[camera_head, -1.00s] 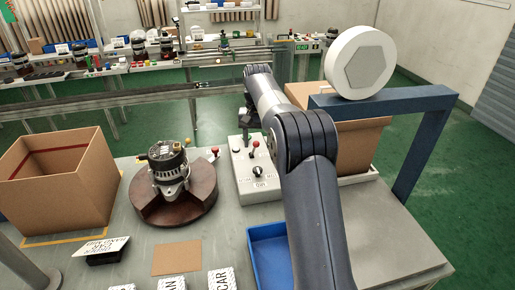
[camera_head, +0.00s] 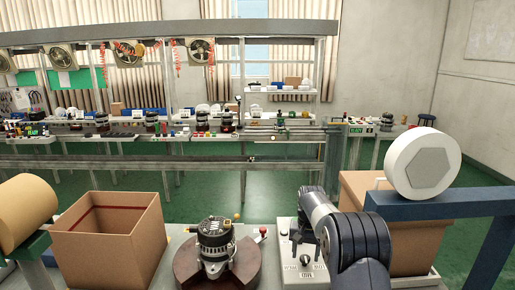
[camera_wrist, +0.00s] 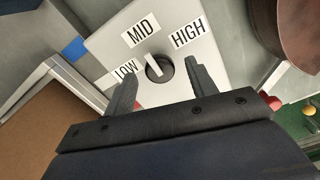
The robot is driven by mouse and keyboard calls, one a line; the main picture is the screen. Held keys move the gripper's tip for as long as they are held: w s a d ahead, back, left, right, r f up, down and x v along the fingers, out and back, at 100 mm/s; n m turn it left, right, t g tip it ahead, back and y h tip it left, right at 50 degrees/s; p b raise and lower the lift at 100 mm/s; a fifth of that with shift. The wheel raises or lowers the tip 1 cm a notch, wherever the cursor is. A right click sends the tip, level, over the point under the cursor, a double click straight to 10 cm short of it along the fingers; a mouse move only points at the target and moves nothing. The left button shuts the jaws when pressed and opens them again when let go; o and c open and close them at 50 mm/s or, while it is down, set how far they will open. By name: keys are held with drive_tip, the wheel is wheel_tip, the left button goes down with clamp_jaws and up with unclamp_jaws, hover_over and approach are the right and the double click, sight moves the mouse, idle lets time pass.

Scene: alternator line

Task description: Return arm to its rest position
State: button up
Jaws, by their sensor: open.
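My arm reaches from the lower right of the head view over the grey control box (camera_head: 290,262). My gripper (camera_head: 308,240) hangs pointing down over that box, partly hidden by my own arm. In the wrist view my gripper (camera_wrist: 160,75) is open and empty, with its two dark fingers apart. The round black selector knob (camera_wrist: 160,69) with a white pointer shows between the fingers. Labels LOW, MID and HIGH surround it on the white panel (camera_wrist: 210,70). I cannot tell the gap between the fingers and the panel.
An alternator (camera_head: 214,240) sits on a round brown stand (camera_head: 247,265) left of the control box. An open cardboard box (camera_head: 108,245) stands farther left. A blue frame (camera_head: 440,207) with a white roll (camera_head: 422,164) is close on the right, beside another cardboard box (camera_head: 415,240).

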drive_tip(key=shift+f, duration=0.45)
drive_tip(key=shift+r, duration=0.1)
